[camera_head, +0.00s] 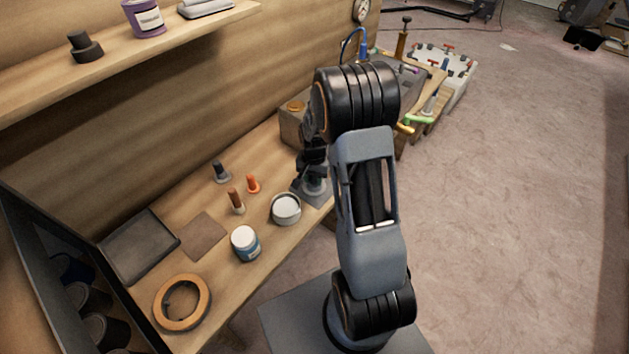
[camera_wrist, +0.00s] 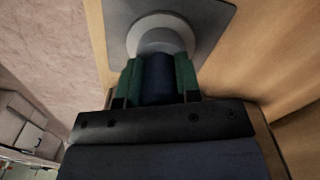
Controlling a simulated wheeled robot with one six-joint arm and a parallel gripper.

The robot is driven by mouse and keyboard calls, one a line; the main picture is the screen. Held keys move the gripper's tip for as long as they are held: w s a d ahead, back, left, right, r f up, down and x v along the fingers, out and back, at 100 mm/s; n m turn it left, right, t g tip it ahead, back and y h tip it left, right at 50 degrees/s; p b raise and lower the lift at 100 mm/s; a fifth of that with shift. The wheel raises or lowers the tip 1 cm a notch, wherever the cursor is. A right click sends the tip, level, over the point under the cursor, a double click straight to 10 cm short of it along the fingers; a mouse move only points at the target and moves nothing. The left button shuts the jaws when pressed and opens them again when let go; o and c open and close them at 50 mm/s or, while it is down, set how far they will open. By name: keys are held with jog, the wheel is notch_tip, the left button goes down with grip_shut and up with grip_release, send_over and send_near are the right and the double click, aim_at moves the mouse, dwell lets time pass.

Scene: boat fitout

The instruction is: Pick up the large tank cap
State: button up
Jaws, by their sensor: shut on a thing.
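The large tank cap appears as a dark blue upright grip (camera_wrist: 158,82) with a round light grey base (camera_wrist: 160,33) in the wrist view. My gripper (camera_wrist: 158,72) is shut on the grip, with one green finger pad on each side. The base is over a flat grey plate (camera_wrist: 211,18); I cannot tell whether it touches. In the head view my gripper (camera_head: 313,172) is above the grey base (camera_head: 315,188) at the bench's right part, and my arm hides much of it.
A white-topped tin (camera_head: 286,209), a blue-labelled jar (camera_head: 245,243), orange (camera_head: 252,184) and brown (camera_head: 236,201) handled pieces and a small dark cap (camera_head: 221,173) stand left on the bench. A wooden box (camera_head: 294,125) stands behind my gripper.

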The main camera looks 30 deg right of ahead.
jog(key=shift+c, duration=0.8)
jog(key=shift+r, duration=0.15)
jog(key=shift+r, duration=0.3)
notch_tip(320, 180, up, 2)
jog(key=shift+w+r, duration=0.1)
jog(key=s+d+r, duration=0.9)
jog(key=d+r, duration=0.1)
jog(key=shift+d, duration=0.4)
jog(key=shift+s, duration=0.1)
